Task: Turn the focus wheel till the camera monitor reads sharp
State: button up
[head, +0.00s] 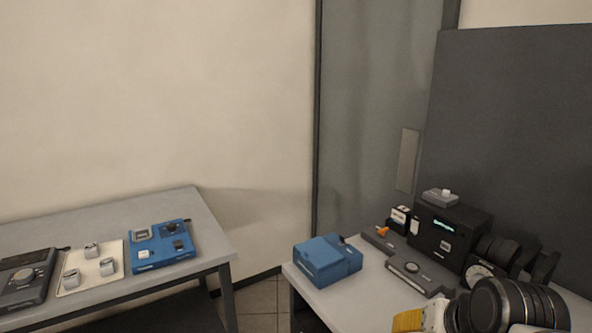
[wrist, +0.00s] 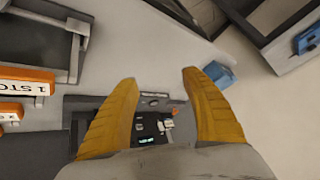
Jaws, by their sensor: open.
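A black camera body (head: 462,222) stands on the right table, with a small lit teal readout (head: 444,227) too small to read. A round dial with pale markings (head: 480,271), which looks like the focus wheel, sits low at its right, beside dark lens-like cylinders (head: 497,248). My gripper shows as a yellow finger (head: 408,320) at the bottom edge, in front of this equipment. In the wrist view my gripper (wrist: 160,77) is open and empty, with yellow fingers wide apart. Dark equipment (wrist: 150,127) lies beyond, between the fingers; the wheel cannot be told there.
A blue box (head: 328,260) sits at the table's left corner. A low grey unit with a knob (head: 413,272) lies before the camera. The left table (head: 205,225) holds several control panels. Orange blocks (wrist: 25,82) show at the wrist view's left. A dark panel (head: 520,130) stands behind.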

jog(key=s+a+f+n, duration=0.2)
jog(key=s+a+n, duration=0.1)
jog(key=s+a, duration=0.1)
jog(key=shift+s+n, duration=0.3)
jog(key=shift+s, duration=0.15)
dwell(0.7)
